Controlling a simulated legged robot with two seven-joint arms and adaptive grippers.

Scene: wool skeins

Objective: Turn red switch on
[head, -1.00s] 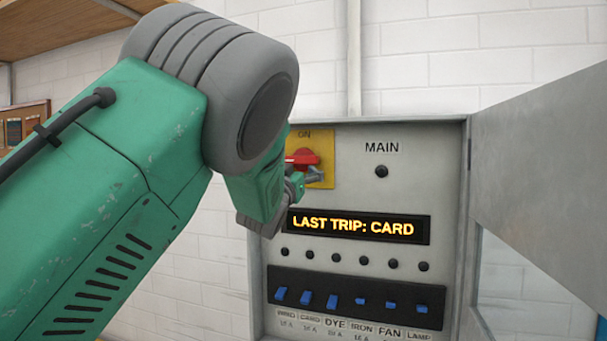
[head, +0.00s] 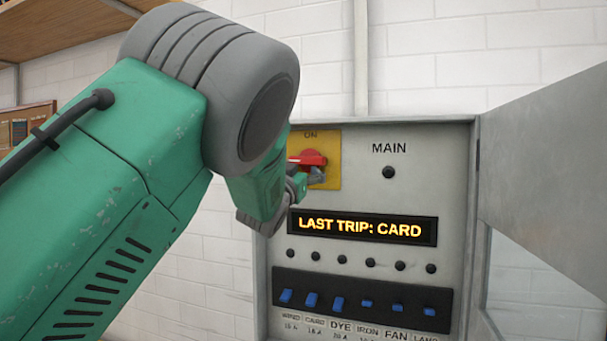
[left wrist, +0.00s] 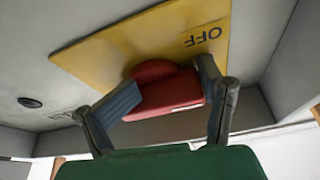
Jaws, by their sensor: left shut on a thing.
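The red switch (head: 313,159) is a rotary handle on a yellow plate (head: 328,180) at the panel's upper left, with ON printed above it. In the head view the handle lies roughly level, partly hidden by my left gripper (head: 312,178). In the left wrist view the red handle (left wrist: 167,90) sits between the two fingers of my left gripper (left wrist: 165,105), which is shut on it. The word OFF shows on the yellow plate (left wrist: 110,56) there. My right gripper is not in view.
The grey panel box (head: 455,170) has its door (head: 545,180) swung open to the right. A display (head: 362,227) reads LAST TRIP: CARD. A dark MAIN lamp (head: 388,172), several small dark lamps and a row of blue breakers (head: 338,304) are close by.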

